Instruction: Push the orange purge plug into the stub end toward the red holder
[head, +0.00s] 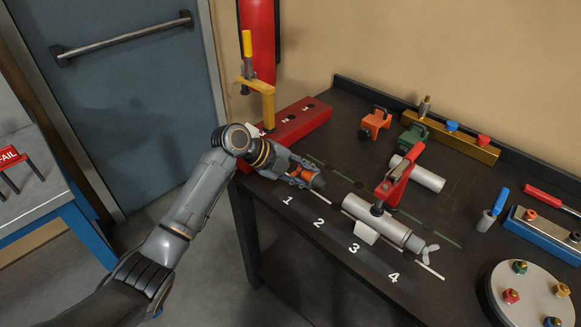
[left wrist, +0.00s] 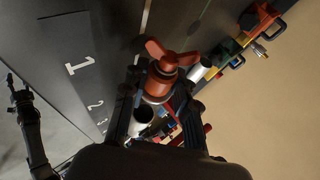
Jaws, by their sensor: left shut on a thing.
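My left gripper (head: 310,178) is shut on the orange purge plug (head: 300,171), above the table near the number 1. In the left wrist view the plug (left wrist: 160,72) shows its winged orange handle between the fingers. The grey tube stub (head: 385,224) lies to the right, held under a red toggle clamp (head: 398,174). Its left end faces the plug and the red holder (head: 300,122); a gap shows between plug and stub. In the left wrist view a dark opening of a pale tube (left wrist: 143,117) shows beyond the plug. My right gripper (left wrist: 14,88) appears small at the left edge; its fingers are unclear.
A second pale tube (head: 420,173) lies behind the clamp. Orange (head: 375,122) and green (head: 412,138) blocks and a yellow rack (head: 450,135) stand at the back. A round plate (head: 530,296) with knobs is at front right. The numbered front strip looks clear.

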